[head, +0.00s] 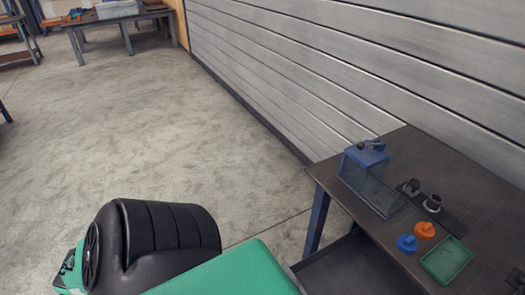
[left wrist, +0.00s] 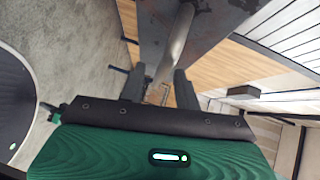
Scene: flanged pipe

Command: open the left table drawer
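The work table (head: 480,205) stands at the right of the head view. A dark, flat, tray-like part (head: 350,268) with a thin rim juts out from under its front edge. It looks like a drawer standing out, though its front is hidden by my green arm. In the left wrist view, my left gripper (left wrist: 164,88) has its two dark fingers apart. A pale grey round bar (left wrist: 178,38), perhaps a drawer handle, runs in between them in front of a dark grey panel (left wrist: 225,22). I cannot tell whether the fingers touch the bar. My right gripper is not in view.
On the table are a blue box (head: 365,165), dark round fittings (head: 432,203), an orange part (head: 424,230), a blue part (head: 407,243) and a green tray (head: 447,260). A slatted wall (head: 300,70) rises behind. Open floor (head: 150,130) lies to the left.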

